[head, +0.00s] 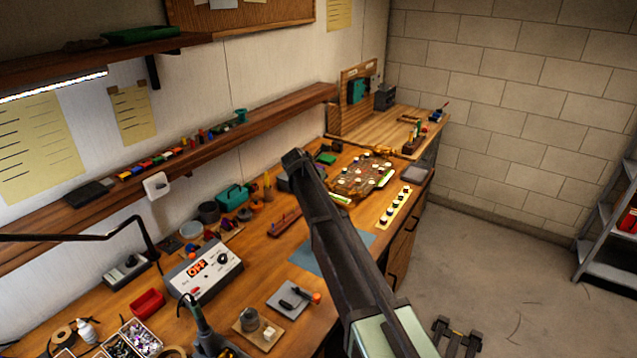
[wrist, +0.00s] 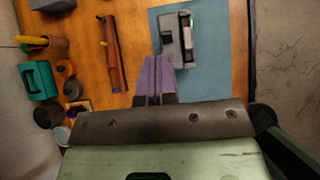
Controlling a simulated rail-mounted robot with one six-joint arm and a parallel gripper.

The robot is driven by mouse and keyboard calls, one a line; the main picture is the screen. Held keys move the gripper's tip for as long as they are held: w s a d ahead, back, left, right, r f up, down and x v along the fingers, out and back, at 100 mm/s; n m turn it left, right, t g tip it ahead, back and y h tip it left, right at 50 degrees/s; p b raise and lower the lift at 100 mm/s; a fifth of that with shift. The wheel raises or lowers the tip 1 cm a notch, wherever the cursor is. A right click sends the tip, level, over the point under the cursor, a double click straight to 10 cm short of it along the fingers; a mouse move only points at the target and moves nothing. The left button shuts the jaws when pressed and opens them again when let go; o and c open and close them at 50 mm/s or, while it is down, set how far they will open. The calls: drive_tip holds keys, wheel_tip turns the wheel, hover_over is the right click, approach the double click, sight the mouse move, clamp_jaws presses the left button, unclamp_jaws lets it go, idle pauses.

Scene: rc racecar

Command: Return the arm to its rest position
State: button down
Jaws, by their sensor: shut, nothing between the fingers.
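My arm (head: 345,245) reaches up across the middle of the head view, over the front edge of the workbench. My gripper shows in the wrist view, with its two purple fingers (wrist: 158,78) pressed together and nothing between them. The gripper itself is not clearly visible in the head view. The fingers point over the bench at the left edge of a blue mat (wrist: 212,75). A grey and black blocky part (wrist: 187,52) lies on the mat, just past the fingertips. The mat also shows in the head view (head: 306,259), partly behind my arm.
On the workbench (head: 255,262) stand a control box reading OFF (head: 203,268), a red tray (head: 148,302) and a teal box (head: 232,197). A long red-brown part (wrist: 113,55) lies left of the mat. A shelf (head: 220,130) runs along the wall. Open floor (head: 500,260) lies right.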

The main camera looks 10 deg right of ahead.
idle(0.3)
drive_tip(key=s+d+f+m+g+y+b, duration=0.1)
drive_tip(key=s+d+f+m+g+b, duration=0.1)
drive_tip(key=s+m, duration=0.7)
drive_tip(key=s+d+f+m+g+y+b, duration=0.2)
drive_tip(key=s+f+m, duration=0.4)
drive_tip(key=s, duration=1.4)
drive_tip(key=s+d+f+m+g+y+b, duration=0.2)
drive_tip(key=s+d+f+m+b, duration=0.1)
drive_tip(key=s+m, duration=1)
drive_tip(key=shift+s+d+f+b, duration=0.15)
drive_tip(key=shift+s+f+b, duration=0.75)
drive_tip(key=shift+s+b, duration=0.15)
drive_tip(key=shift+w, duration=0.1)
